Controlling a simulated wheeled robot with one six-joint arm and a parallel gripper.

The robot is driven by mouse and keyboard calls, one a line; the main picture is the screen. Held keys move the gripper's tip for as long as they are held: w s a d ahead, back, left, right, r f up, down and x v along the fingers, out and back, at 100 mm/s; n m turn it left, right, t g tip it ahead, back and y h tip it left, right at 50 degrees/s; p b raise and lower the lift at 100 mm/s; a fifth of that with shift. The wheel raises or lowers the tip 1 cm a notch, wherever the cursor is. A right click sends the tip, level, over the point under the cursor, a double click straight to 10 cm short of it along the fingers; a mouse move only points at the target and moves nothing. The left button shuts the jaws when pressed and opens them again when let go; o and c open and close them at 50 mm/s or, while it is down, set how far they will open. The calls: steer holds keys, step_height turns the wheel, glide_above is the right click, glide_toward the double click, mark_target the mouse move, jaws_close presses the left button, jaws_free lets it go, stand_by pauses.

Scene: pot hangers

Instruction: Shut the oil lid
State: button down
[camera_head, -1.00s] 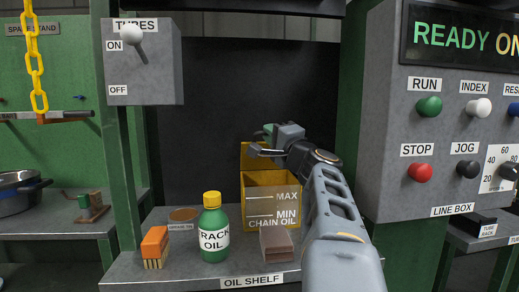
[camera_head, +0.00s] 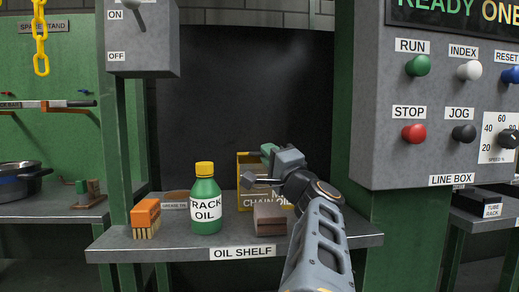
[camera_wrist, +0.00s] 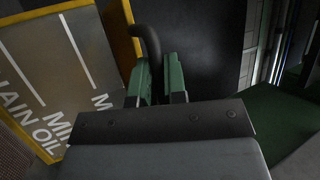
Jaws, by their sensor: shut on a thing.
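The chain oil box (camera_head: 242,190) is yellow-edged with a see-through front and stands at the back of the oil shelf. In the wrist view its lettered front panel (camera_wrist: 70,75) fills the left, with a yellow edge (camera_wrist: 129,30) beside my fingers. My gripper (camera_head: 268,150) is at the top of the box. Its green fingers (camera_wrist: 160,82) are shut on a dark curved handle (camera_wrist: 148,42), which appears to be the lid's.
A green rack oil bottle (camera_head: 206,210), an orange brush (camera_head: 146,215) and a brown block (camera_head: 269,219) stand along the front of the oil shelf (camera_head: 330,232). A green post (camera_head: 350,120) and the line box (camera_head: 420,150) stand to the right.

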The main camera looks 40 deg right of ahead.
steer(key=shift+f, duration=0.3)
steer(key=c, duration=1.2)
jaws_free()
steer(key=p+v, duration=0.1)
steer(key=v, duration=1.2)
steer(key=shift+s+a+f+p, duration=0.1)
steer(key=shift+s+f+p, duration=0.1)
steer(key=shift+s+p, duration=0.1)
